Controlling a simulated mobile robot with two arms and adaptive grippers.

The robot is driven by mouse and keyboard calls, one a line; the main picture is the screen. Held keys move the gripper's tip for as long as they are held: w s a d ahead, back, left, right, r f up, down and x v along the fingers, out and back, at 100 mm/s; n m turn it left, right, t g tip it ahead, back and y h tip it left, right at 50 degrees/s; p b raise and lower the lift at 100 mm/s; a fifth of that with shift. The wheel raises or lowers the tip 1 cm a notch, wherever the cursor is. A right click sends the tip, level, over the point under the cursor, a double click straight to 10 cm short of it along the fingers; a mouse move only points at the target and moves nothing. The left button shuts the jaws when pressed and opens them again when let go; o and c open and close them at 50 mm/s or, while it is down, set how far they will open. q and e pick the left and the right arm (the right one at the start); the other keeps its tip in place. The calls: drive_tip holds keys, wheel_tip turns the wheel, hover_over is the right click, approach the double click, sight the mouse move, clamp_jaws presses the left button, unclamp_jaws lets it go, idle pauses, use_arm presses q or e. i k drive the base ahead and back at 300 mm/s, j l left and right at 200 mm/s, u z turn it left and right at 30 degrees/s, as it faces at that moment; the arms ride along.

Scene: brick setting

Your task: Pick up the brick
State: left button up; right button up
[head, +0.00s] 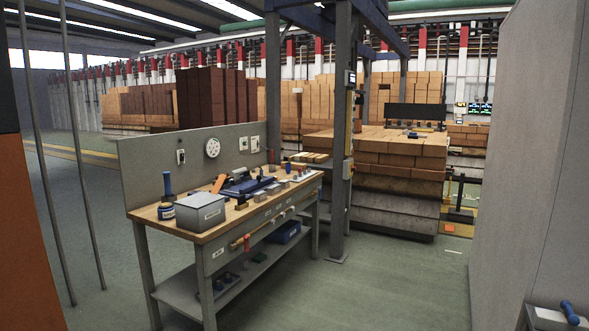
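Many bricks are in view, and I cannot tell which one the task means. A stack of orange-tan bricks (400,160) stands on grey slabs behind the workbench, at centre right. Tall dark brown brick stacks (212,98) stand farther back on the left. More tan bricks (305,103) are piled behind them. Small block-like items (300,170) lie at the right end of the workbench top, too small to identify. Neither of my grippers shows in the head view.
A wooden-topped workbench (228,221) holds a grey box (201,212), a blue bottle (167,187) and tools. A steel post (341,130) stands behind it. A grey panel (525,150) blocks the right side. Green floor (390,285) is clear between bench and panel.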

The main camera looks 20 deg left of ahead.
sight(294, 167)
drive_tip(key=i+u, duration=0.2)
drive_tip(key=i, duration=3.2)
drive_tip(key=j+u, duration=0.05)
drive_tip(key=j, duration=0.05)
